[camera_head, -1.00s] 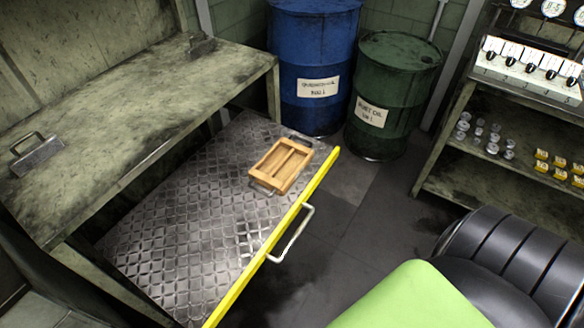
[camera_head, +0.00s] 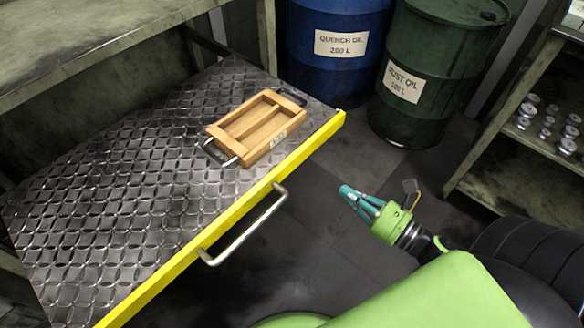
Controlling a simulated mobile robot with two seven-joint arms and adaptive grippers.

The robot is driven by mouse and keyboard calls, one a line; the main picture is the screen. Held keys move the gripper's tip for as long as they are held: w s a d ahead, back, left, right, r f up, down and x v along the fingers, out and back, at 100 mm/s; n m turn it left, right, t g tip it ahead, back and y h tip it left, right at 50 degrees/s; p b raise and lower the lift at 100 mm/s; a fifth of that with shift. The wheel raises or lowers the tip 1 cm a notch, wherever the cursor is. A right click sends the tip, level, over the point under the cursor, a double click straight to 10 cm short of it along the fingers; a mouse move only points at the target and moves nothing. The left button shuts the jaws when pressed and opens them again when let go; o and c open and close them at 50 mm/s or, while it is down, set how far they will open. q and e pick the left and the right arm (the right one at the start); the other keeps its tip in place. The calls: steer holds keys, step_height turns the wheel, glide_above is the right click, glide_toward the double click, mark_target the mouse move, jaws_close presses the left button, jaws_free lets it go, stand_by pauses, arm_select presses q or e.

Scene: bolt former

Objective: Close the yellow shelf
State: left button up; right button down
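The yellow shelf (camera_head: 232,220) is a pulled-out sliding shelf with a metal diamond-plate top and a yellow front edge. It sticks out from under the workbench at the left. A pale metal bar handle (camera_head: 246,229) is fixed to its front edge. A wooden tray (camera_head: 262,130) with dark end handles lies on the shelf near its far end. My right gripper (camera_head: 345,192), teal-fingered on a green wrist, is over the floor to the right of the handle, apart from it. Its fingers look close together, but their gap is unclear. My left gripper is out of view.
A grey-green workbench (camera_head: 98,40) stands above the shelf. A blue drum (camera_head: 335,75) and a dark green drum (camera_head: 412,110) stand beyond the shelf. A rack with several small metal parts (camera_head: 548,118) is at the right. Dark floor (camera_head: 335,240) lies open before the shelf.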

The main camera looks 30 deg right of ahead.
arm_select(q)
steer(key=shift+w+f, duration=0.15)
arm_select(e)
steer(key=x, duration=1.3)
steer(key=shift+d, duration=0.2)
steer(key=shift+w, duration=0.15)
